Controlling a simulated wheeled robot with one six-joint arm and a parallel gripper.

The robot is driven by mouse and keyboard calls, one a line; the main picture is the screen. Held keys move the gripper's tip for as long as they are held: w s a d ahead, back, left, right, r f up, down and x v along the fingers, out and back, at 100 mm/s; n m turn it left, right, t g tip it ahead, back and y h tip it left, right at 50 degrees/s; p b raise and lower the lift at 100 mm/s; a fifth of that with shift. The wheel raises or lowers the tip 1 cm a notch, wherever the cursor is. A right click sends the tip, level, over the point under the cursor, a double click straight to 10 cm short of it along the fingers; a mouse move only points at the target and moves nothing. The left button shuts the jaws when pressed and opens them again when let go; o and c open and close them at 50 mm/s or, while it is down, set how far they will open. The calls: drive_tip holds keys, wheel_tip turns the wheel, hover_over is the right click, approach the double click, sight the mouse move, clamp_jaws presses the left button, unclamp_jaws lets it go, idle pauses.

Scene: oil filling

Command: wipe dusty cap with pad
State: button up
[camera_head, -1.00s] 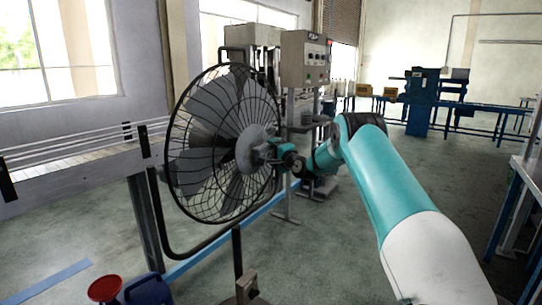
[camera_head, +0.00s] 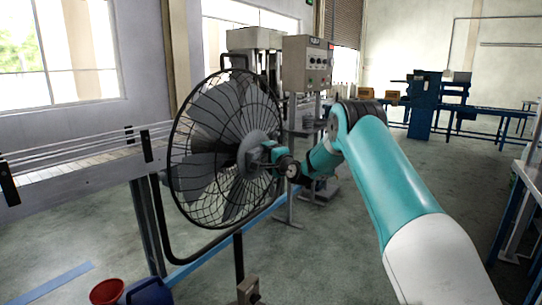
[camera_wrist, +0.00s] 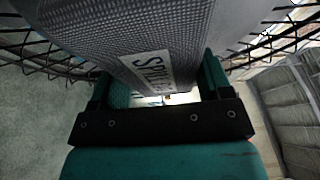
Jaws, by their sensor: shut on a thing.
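The dusty cap is the grey hub (camera_head: 249,153) at the centre of the black-caged fan (camera_head: 212,190). My gripper (camera_head: 268,154) is at the front of that hub, near its right side. In the wrist view, my gripper (camera_wrist: 155,90) has its green fingers shut on a grey, woven-textured pad (camera_wrist: 150,40) with a white lettered label. The pad reaches up toward the fan. It hides most of the hub, so I cannot tell how much of the pad touches it.
Cage wires (camera_wrist: 270,40) flank the pad on both sides. A grey control box (camera_head: 307,63) stands behind the fan. A red funnel (camera_head: 106,291) and blue can (camera_head: 148,292) are at the lower left. Open floor (camera_head: 330,255) lies right of the fan.

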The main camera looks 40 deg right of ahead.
sight(258, 156)
drive_tip(key=shift+s+a, duration=0.35)
drive_tip(key=shift+a, duration=0.5)
drive_tip(key=shift+s+a, duration=0.35)
drive_tip(key=shift+a, duration=0.5)
drive_tip(key=shift+s+a+p, duration=0.2)
drive_tip(key=shift+s+a, duration=0.1)
drive_tip(key=shift+a, duration=0.65)
drive_tip(key=shift+s+a+p, duration=0.15)
drive_tip(key=shift+s+a, duration=0.1)
drive_tip(key=shift+a, duration=0.65)
drive_tip(key=shift+r+p, duration=0.6)
drive_tip(key=shift+r, duration=0.4)
drive_tip(key=shift+w+d+f+b, duration=0.1)
drive_tip(key=shift+w+d+b, duration=0.1)
drive_tip(key=shift+d, duration=0.2)
drive_tip(key=shift+w+d+f+b, duration=0.1)
drive_tip(key=shift+d+b, duration=0.05)
drive_tip(key=shift+d, duration=0.2)
drive_tip(key=shift+w+d+r+b, duration=0.1)
drive_tip(key=shift+w+d+b, duration=0.35)
drive_tip(key=shift+d, duration=1.1)
drive_tip(key=shift+w+d+r+b, duration=0.1)
drive_tip(key=shift+w+d, duration=0.6)
drive_tip(key=shift+d, duration=0.9)
drive_tip(key=shift+w+d+b, duration=0.3)
drive_tip(key=shift+w+d, duration=0.3)
drive_tip(key=shift+d, duration=0.95)
drive_tip(key=s+d+b, duration=0.2)
drive_tip(key=s, duration=0.3)
drive_tip(key=shift+s, duration=0.35)
